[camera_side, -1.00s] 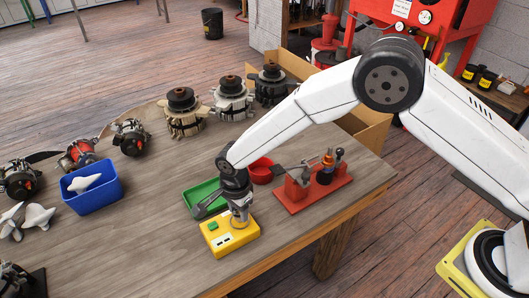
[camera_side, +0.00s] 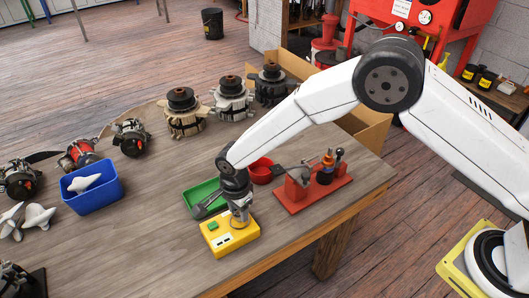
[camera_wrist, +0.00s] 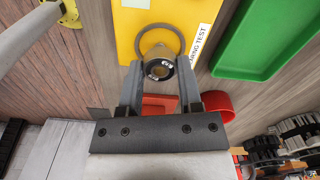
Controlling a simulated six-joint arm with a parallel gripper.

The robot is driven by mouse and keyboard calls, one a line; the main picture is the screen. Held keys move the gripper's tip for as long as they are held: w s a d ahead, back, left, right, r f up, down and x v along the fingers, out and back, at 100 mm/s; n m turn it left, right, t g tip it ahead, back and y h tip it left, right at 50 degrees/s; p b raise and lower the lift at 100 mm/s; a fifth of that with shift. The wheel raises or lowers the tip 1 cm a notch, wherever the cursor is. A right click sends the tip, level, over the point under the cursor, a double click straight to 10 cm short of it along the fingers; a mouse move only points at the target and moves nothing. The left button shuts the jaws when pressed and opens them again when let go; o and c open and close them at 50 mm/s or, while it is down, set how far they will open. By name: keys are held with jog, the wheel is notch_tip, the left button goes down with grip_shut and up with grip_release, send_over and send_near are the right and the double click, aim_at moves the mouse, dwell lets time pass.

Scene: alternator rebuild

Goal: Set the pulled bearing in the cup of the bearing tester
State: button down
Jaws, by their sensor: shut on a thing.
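The bearing tester is a yellow box (camera_side: 230,241) with a green button and a white label, at the front edge of the bench. In the wrist view its yellow top (camera_wrist: 128,22) carries a grey ring-shaped cup (camera_wrist: 178,38). My gripper (camera_wrist: 160,78) is shut on the small metal bearing (camera_wrist: 160,67), one finger on each side. The bearing overlaps the near part of the cup in this view; I cannot tell whether it is seated in it. In the side view my gripper (camera_side: 240,220) points down over the tester and hides the bearing and cup.
A green tray (camera_side: 203,193) lies just behind the tester. A red bowl (camera_side: 261,174) and a red bench fixture (camera_side: 310,192) stand to the right. A blue bin (camera_side: 92,195) and several alternators stand left and behind. The bench is bare between bin and tray.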

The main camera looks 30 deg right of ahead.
jog(key=shift+f, duration=1.05)
dwell(1.1)
jog(key=shift+c, duration=1)
grip_release()
jog(key=shift+r, duration=0.1)
jog(key=shift+r, duration=3.9)
